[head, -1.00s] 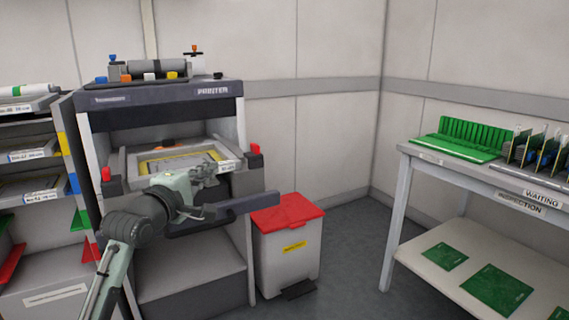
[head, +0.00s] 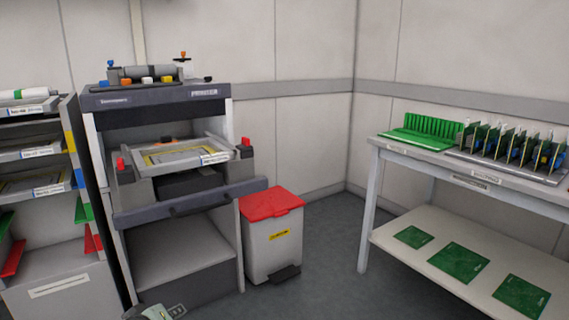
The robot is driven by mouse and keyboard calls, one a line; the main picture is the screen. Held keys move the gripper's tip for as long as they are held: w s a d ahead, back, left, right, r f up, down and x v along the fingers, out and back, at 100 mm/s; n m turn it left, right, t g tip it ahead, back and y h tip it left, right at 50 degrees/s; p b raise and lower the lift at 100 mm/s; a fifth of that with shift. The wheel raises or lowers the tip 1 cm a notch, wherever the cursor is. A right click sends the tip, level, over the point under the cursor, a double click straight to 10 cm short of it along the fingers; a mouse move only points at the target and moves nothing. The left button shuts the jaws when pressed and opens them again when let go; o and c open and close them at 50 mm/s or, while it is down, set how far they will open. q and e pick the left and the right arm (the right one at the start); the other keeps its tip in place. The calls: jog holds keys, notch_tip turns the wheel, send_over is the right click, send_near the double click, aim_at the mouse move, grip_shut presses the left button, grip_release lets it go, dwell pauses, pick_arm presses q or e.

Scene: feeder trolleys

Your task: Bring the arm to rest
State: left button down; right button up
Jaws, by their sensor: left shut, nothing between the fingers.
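My left gripper (head: 160,312) shows only in small part at the bottom edge of the head view, low in front of the printer. It is shut and empty, apart from the printer's frame and tray. Most of my left arm is below the picture. My right arm and gripper are not in view.
The printer (head: 165,97) stands at the left with its framed tray (head: 208,147) in the opening. A shelf rack (head: 70,130) is left of it. A red-lidded bin (head: 272,203) stands to its right. A bench (head: 430,158) with green boards is at the right. Grey floor lies between.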

pick_arm(q)
jog(key=s+a+f+m+g+y, duration=0.1)
jog(key=s+f+m+g, duration=0.3)
jog(key=s+f, duration=0.5)
jog(key=s+a+f+m+g+y, duration=0.1)
jog(key=s+f+m, duration=0.4)
jog(key=s+f, duration=0.5)
jog(key=s+a+g, duration=0.1)
jog(key=s+g, duration=0.1)
jog(key=s, duration=0.5)
jog(key=shift+s+f+m+g+p, duration=0.2)
jog(key=shift+s+m+g+p, duration=0.1)
jog(key=shift+s+g+p, duration=0.1)
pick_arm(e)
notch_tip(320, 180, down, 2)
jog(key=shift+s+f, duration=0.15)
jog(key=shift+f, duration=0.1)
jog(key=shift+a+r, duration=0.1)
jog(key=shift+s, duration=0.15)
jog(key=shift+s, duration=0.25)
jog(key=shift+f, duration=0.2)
